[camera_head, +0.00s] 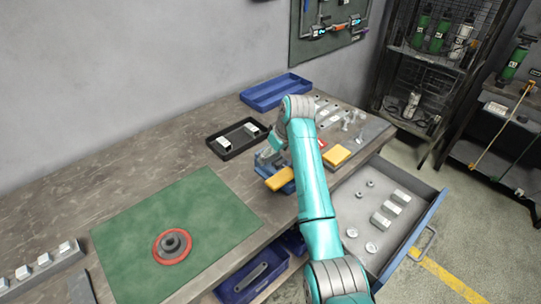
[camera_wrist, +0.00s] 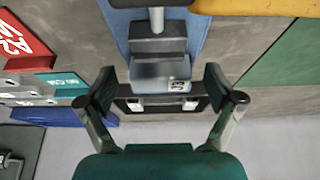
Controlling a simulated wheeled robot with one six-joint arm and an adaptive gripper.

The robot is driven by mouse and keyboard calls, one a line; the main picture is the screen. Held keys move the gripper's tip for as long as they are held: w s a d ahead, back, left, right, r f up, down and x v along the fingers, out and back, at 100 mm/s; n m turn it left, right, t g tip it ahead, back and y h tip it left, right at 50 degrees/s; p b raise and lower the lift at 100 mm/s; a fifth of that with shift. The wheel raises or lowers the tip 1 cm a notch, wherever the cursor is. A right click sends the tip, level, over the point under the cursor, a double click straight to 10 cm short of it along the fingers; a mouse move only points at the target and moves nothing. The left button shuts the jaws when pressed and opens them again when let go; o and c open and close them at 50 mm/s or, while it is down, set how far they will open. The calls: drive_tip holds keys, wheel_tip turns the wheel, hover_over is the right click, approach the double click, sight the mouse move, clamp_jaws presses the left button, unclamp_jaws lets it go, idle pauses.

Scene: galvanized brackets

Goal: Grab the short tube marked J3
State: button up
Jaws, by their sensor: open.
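In the wrist view my gripper (camera_wrist: 164,98) is open, its two dark fingertips wide apart with nothing held. In the head view my teal arm hides most of the gripper and this spot. I cannot pick out the short tube marked J3 with certainty. Small round grey pieces (camera_head: 371,183) lie in the open drawer, their marks unreadable.
A black tray (camera_head: 214,149) with white-labelled pieces and a blue tray (camera_head: 250,101) stand behind. Yellow pieces (camera_head: 337,155) flank my arm. The open drawer (camera_head: 425,212) juts out at right. A green mat (camera_head: 120,238) holds a red ring; much of it is bare.

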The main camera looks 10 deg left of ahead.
drive_tip(key=c, duration=1.3)
drive_tip(key=shift+o, duration=0.2)
drive_tip(key=shift+r, duration=0.1)
